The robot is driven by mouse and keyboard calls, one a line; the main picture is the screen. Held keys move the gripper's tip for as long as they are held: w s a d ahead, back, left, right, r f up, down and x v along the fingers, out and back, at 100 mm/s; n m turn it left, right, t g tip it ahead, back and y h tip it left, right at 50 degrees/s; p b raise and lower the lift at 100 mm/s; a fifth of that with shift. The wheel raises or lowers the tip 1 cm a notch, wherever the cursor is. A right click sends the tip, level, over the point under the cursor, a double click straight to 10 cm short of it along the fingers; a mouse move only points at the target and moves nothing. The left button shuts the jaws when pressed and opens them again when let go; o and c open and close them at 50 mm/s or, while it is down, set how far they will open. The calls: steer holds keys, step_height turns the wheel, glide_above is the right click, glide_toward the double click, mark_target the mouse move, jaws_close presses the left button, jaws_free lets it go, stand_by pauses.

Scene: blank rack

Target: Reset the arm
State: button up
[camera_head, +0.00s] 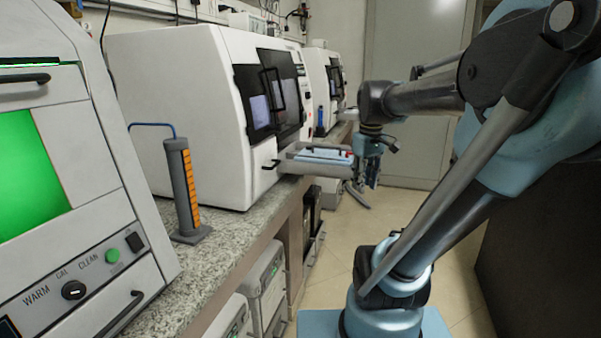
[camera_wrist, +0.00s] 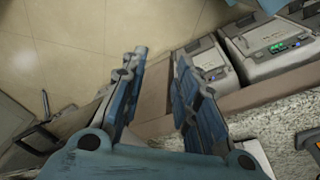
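My arm extends from the right in the head view and bends down at the wrist. My gripper (camera_head: 370,182) hangs just right of the open drawer (camera_head: 288,164) of the nearer white machine. In the wrist view, the two blue fingers of my gripper (camera_wrist: 160,56) stand apart with nothing between them. Floor and the brown bench edge show through the gap. A light blue and white tray-like piece (camera_head: 322,156) lies in the drawer. From the head view I cannot tell whether my gripper touches the drawer.
The nearer white machine (camera_head: 180,90) stands on a speckled bench (camera_head: 225,232). A grey stand with orange slots (camera_head: 184,190) and a machine with a green window (camera_head: 40,170) are at left. Grey boxes (camera_wrist: 260,45) stand below the bench. Floor (camera_head: 335,258) is clear before my base.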

steer(key=s+f+m, duration=0.5)
steer(key=s+f, duration=0.6)
steer(key=f, duration=0.4)
steer(key=shift+s+f+t, duration=0.2)
steer(key=shift+s+t, duration=0.15)
steer(key=shift+t, duration=0.05)
